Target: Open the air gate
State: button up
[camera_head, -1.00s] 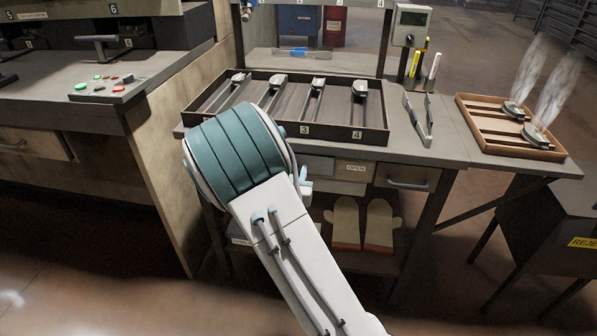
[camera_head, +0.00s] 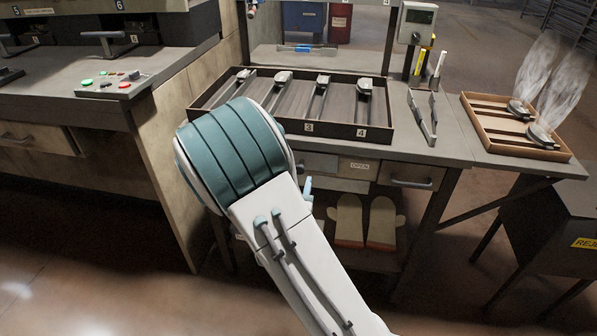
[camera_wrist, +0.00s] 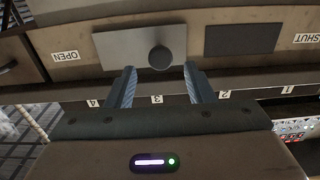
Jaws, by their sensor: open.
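The air gate shows in the wrist view as a light metal slide plate (camera_wrist: 116,46) with a round dark knob (camera_wrist: 160,57). The plate is near the OPEN label (camera_wrist: 66,56); a dark rectangular panel or opening (camera_wrist: 240,39) lies toward the SHUT label (camera_wrist: 306,38). The labels appear upside down. My gripper (camera_wrist: 160,73) is open, its two blue-grey fingers spread to either side of the knob, with the tips about level with its near edge. I cannot tell whether they touch it. In the head view my arm hides the knob and most of my gripper.
Oven mitts (camera_head: 365,222) hang or stand below the bench.

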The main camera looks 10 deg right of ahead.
jog(key=p+v, duration=0.6)
jog(key=v, duration=0.2)
dwell(0.6)
